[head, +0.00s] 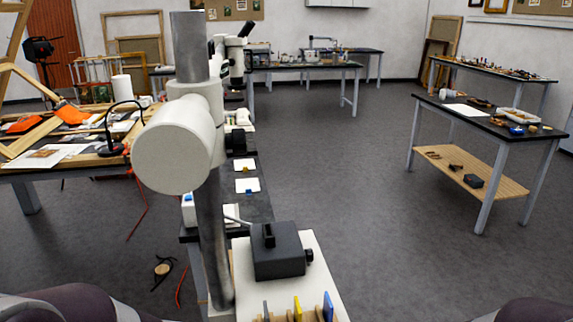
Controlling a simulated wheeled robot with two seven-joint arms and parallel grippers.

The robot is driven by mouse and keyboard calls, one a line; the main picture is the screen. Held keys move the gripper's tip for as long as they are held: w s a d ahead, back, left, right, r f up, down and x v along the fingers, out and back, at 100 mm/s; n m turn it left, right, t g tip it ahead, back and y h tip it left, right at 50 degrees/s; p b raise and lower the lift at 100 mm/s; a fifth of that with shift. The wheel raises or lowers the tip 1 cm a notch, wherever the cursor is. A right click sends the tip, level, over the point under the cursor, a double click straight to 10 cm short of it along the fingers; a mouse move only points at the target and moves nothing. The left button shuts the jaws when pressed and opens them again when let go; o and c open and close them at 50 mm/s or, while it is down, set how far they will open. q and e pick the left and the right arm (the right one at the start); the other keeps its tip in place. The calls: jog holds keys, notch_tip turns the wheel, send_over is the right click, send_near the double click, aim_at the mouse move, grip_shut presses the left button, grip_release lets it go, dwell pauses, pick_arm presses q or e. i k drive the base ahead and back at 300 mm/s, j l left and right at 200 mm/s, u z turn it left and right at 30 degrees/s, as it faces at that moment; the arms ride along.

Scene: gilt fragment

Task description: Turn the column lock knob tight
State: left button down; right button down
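A grey metal column (215,250) stands upright close in front of me, left of centre. A white clamp body with a large round cylinder (172,145) sits around it. Part of a white microscope (236,60) shows behind the column. Neither of my grippers is in view; only parts of my own body show at the bottom corners.
A dark box with a side knob (278,251) sits on a white board (318,258) right of the column, with several coloured upright pieces in front. A cluttered table (22,177) stands left. Benches (480,125) stand right. The floor between (350,180) is clear.

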aim_at(236, 142)
jog(key=i+l+u, duration=0.3)
jog(key=l+u, duration=0.3)
jog(key=i+l+u, duration=0.15)
jog(key=l+u, duration=0.15)
jog(key=l, duration=0.25)
jog(key=k+l+z, duration=0.1)
jog(key=l+z, duration=0.2)
jog(key=l, duration=1.1)
